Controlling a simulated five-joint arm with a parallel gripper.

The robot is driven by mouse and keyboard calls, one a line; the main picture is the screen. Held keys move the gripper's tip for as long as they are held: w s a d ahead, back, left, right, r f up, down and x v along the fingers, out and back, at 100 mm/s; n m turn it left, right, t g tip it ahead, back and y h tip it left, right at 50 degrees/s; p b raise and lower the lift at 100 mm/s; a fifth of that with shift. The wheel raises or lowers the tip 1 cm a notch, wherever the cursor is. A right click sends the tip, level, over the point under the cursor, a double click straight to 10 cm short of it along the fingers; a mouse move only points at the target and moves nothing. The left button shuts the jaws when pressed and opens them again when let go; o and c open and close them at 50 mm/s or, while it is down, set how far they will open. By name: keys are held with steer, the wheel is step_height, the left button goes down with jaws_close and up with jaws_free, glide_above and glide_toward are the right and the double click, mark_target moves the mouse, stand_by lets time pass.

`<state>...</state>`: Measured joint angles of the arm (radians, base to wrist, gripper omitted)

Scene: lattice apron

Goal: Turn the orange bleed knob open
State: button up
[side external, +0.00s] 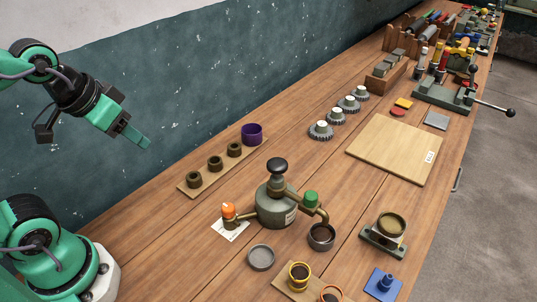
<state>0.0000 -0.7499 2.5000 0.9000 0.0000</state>
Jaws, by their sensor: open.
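The orange bleed knob (228,210) sits on the left arm of a grey-green pump-like body (275,208) with a black ball on top. A white paper card (230,230) lies on the bench under the knob. A green knob (311,198) sits on the body's right arm, above a dark cup (321,237). My gripper (140,140) is at the upper left, open and empty, well above and apart from the orange knob. Whether the knob is turned open cannot be told from this view.
A strip with several dark rings (194,179) and a purple ring (252,133) lies behind the knob. A grey dish (261,257) is in front. A board (395,147), gear-like parts (321,130) and a vise (443,95) stand further right. The air between gripper and knob looks clear.

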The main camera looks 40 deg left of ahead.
steer(key=m+g, duration=0.5)
steer(key=m, duration=2)
glide_toward(228, 207)
steer(key=shift+w+a, duration=0.15)
steer(key=shift+a, duration=0.3)
steer(key=shift+w+d+f+m+g, duration=0.1)
steer(key=shift+d+f+m+g, duration=0.25)
steer(key=shift+m, duration=0.55)
steer(key=shift+f, duration=0.1)
steer(key=shift+f, duration=0.15)
steer(key=shift+f, duration=3.75)
steer(key=shift+c, duration=0.4)
